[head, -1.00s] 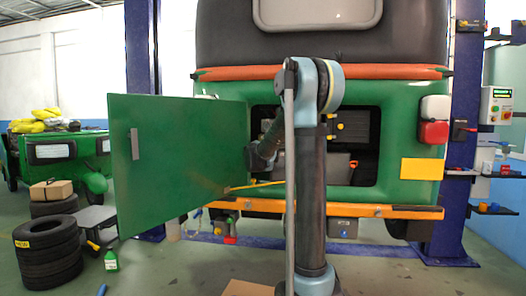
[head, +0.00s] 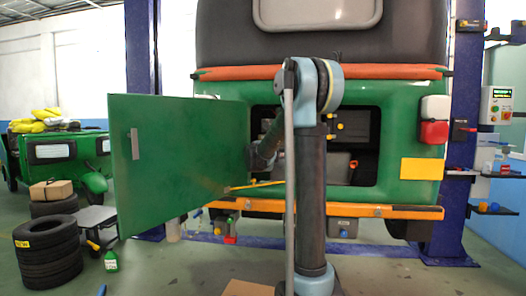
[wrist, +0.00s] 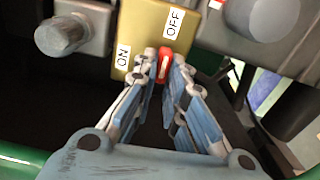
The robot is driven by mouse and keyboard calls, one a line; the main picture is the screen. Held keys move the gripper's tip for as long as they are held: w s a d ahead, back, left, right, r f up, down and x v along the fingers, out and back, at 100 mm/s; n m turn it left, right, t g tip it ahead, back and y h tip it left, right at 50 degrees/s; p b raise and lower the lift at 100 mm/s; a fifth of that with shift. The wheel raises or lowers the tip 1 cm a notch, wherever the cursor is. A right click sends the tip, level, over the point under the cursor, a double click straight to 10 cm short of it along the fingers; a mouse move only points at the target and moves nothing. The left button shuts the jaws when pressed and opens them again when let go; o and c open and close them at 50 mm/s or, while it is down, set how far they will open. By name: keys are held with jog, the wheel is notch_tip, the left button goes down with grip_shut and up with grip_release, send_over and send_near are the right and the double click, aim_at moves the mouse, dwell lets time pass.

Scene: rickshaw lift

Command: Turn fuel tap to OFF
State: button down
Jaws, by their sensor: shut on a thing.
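The fuel tap shows in the wrist view as a brass-coloured plate (wrist: 141,30) with a white ON label (wrist: 123,57) at lower left and an OFF label (wrist: 174,23) at upper right. Its red lever (wrist: 163,68) sits at the plate's lower edge, near the middle, to the right of ON and below OFF. My gripper (wrist: 165,57) is shut on the red lever, with one finger on each side. In the head view my arm reaches into the open rear bay (head: 366,140) of the green rickshaw, and the gripper and tap are hidden there.
The green door (head: 180,165) stands open left of the bay.

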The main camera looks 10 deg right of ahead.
jog(key=shift+s+d+f+m, duration=0.1)
jog(key=shift+d+f+m, duration=0.1)
jog(key=shift+m, duration=0.2)
jog(key=c, duration=1.6)
grip_release()
jog(key=shift+c, duration=0.2)
jog(key=shift+a+r, duration=0.1)
jog(key=v, duration=1.1)
jog(key=shift+s, duration=0.3)
